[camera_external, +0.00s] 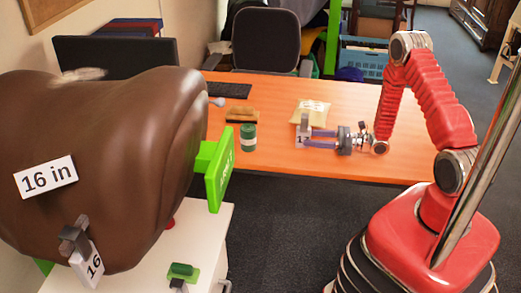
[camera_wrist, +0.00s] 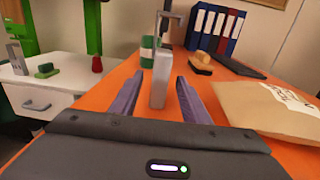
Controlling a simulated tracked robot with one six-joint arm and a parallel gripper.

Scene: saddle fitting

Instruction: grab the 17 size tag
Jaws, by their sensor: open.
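The 17 size tag (camera_external: 302,141) is a pale block with a grey metal hook on top, upright at the orange table. In the wrist view the tag (camera_wrist: 161,82) shows its plain pale side, with the hook above it. My gripper (camera_external: 313,137) is open, its two purple fingers pointing left at the tag. In the wrist view the fingers of my gripper (camera_wrist: 159,90) lie on either side of the tag, with gaps visible. Whether either finger touches it I cannot tell.
A green-and-white can (camera_external: 248,137) stands left of the tag, a brown brush (camera_external: 242,115) behind it. A padded envelope (camera_external: 311,108) lies just behind the tag. The brown saddle (camera_external: 110,150) carries a 16 tag (camera_external: 88,264). The table's right part is clear.

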